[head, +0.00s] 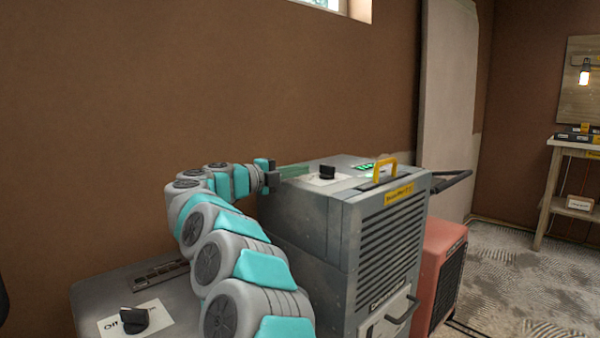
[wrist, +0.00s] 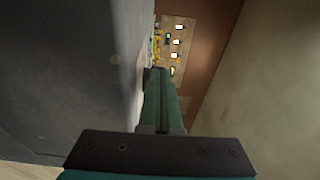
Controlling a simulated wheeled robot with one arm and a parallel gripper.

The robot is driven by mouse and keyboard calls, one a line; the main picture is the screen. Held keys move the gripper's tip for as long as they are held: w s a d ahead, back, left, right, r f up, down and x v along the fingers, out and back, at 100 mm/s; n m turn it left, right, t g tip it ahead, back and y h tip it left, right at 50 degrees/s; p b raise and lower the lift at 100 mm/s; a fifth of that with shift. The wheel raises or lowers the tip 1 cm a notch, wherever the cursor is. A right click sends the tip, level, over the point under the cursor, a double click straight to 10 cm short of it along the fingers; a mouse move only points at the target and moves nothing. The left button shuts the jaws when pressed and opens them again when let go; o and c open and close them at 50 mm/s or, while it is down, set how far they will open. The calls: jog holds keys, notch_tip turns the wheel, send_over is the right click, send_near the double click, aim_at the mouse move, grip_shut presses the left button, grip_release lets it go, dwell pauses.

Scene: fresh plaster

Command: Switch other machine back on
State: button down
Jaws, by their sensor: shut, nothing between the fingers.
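Two grey machines carry black knobs. The taller one (head: 325,245) has a black knob (head: 327,172) on a white plate on top, with a green-lit display (head: 364,167) to its right. The lower machine (head: 95,292) at front left has a black knob (head: 134,320) on a white plate, with "Off" printed left of it. I cannot tell which way either knob points. My gripper (head: 308,167), with green fingers, is shut and empty at the left of the taller machine's knob. I cannot tell whether it touches. Its closed fingers fill the middle of the wrist view (wrist: 160,75).
A yellow handle (head: 381,167) stands on the taller machine's top. A red machine (head: 443,262) stands behind it to the right. A brown wall (head: 200,80) runs close behind my arm. A wooden table (head: 555,180) is at far right, with open floor (head: 530,285) before it.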

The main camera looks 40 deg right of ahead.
jog(key=shift+w+a, duration=0.15)
jog(key=shift+a, duration=0.55)
jog(key=shift+w+a, duration=0.2)
jog(key=shift+w, duration=0.1)
jog(key=w+a+p, duration=0.1)
jog(key=w+a, duration=0.4)
jog(key=a, duration=0.1)
jog(key=shift+a, duration=0.35)
